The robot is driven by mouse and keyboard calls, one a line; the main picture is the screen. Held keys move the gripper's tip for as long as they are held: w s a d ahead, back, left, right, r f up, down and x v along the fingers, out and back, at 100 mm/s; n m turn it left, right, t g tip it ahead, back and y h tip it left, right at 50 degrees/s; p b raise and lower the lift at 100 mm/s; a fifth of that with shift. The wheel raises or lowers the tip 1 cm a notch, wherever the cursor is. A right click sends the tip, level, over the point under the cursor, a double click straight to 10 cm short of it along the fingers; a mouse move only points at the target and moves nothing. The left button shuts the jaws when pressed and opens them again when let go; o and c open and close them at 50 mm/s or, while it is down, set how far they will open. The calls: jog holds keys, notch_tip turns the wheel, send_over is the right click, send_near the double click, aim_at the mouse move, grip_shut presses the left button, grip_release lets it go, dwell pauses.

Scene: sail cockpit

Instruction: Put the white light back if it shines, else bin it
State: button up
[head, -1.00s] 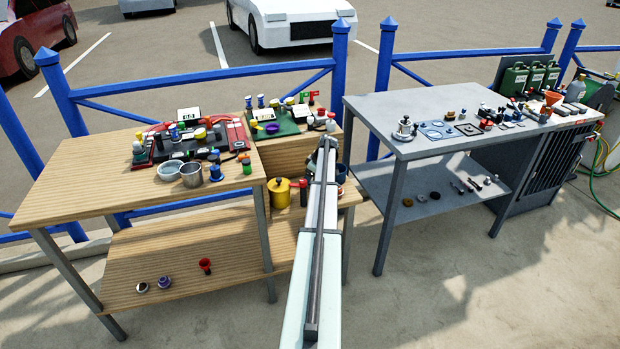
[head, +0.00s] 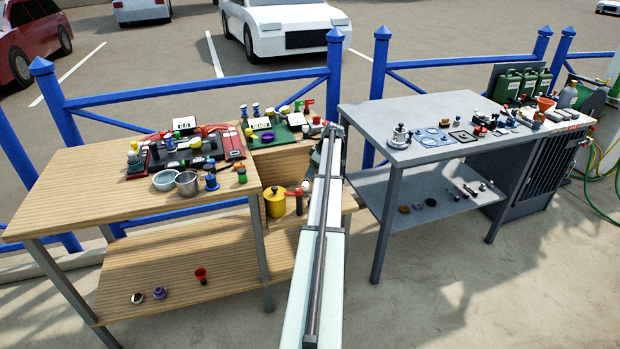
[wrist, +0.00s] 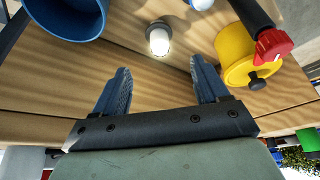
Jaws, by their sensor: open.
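My gripper (wrist: 161,64) is open and empty. Its two dark blue-grey fingers spread apart, with the light just beyond the gap between the tips, not touched. A second white rounded thing (wrist: 202,4) is cut off at the top edge. In the head view my own arm hides the gripper, and I cannot make out the light clearly. No bin is identifiable.
A yellow pot (wrist: 240,58) with a dark knob stands right of the fingers, with a red-capped dark bar (wrist: 273,45) beside it. A blue cup (wrist: 68,20) is at upper left. The wooden table (head: 100,200) and grey table (head: 375,118) hold many small items.

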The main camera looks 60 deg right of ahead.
jog(key=shift+v, duration=1.1)
